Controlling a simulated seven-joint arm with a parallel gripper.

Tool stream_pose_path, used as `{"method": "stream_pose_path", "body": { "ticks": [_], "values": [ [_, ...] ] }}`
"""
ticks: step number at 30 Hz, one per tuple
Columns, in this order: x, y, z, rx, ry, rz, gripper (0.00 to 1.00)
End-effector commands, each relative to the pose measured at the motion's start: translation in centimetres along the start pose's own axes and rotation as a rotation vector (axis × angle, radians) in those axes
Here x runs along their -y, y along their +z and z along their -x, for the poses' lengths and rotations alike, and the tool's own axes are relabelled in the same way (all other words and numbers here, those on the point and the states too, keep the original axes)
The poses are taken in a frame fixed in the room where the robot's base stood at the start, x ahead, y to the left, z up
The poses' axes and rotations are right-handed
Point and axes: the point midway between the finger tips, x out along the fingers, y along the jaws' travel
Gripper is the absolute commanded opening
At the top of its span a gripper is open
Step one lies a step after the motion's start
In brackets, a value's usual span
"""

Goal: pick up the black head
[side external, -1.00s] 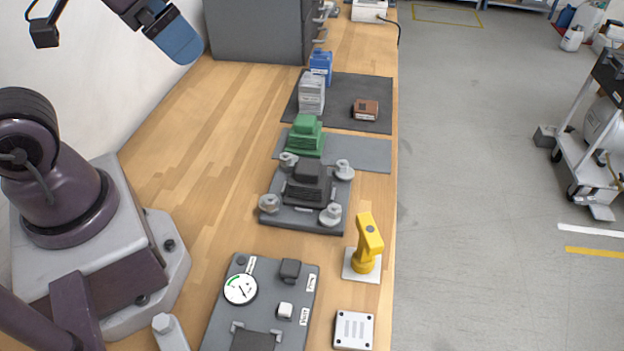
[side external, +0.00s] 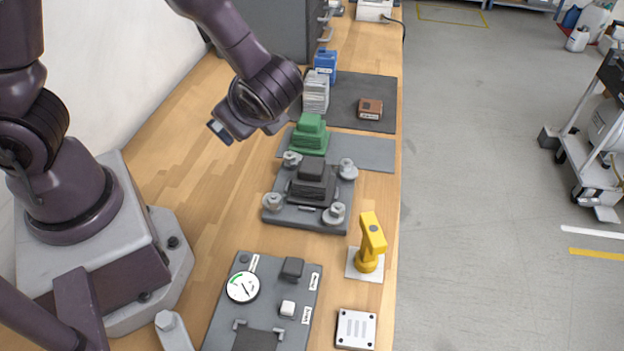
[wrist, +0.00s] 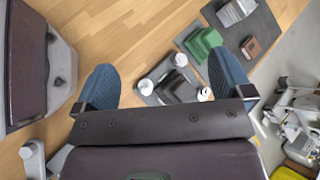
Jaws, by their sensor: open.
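The black head (side external: 312,182) sits upright on a dark grey base plate (side external: 286,213) with a round grey knob at each corner. My gripper (side external: 248,131) is above the bench, to the left of and higher than the black head, and apart from it. In the wrist view my gripper (wrist: 162,66) is open, with its two blue fingers spread and nothing between them. The black head (wrist: 181,88) shows beyond the fingers, nearer the right one. Its lower part is partly hidden by the gripper body.
A green head (side external: 309,136) stands just behind the base plate. A yellow lever (side external: 371,242) and a gauge panel (side external: 268,280) are in front. Left bench is clear.

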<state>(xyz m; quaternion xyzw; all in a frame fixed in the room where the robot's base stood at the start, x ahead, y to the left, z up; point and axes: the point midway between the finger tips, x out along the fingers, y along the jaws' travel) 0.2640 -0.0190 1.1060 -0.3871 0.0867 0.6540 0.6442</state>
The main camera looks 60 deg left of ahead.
Motion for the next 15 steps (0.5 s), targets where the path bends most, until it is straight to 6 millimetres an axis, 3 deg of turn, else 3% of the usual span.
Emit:
{"method": "stream_pose_path", "body": {
  "ticks": [3, 9, 15],
  "values": [
    [-0.5, -4.4, -0.5, 0.074, -0.163, -0.261, 0.98],
    [-2.8, -11.5, -0.7, 0.127, -0.427, -0.611, 0.98],
    [-5.0, -15.4, -0.8, 0.126, -0.576, -0.785, 0.98]
  ]
}}
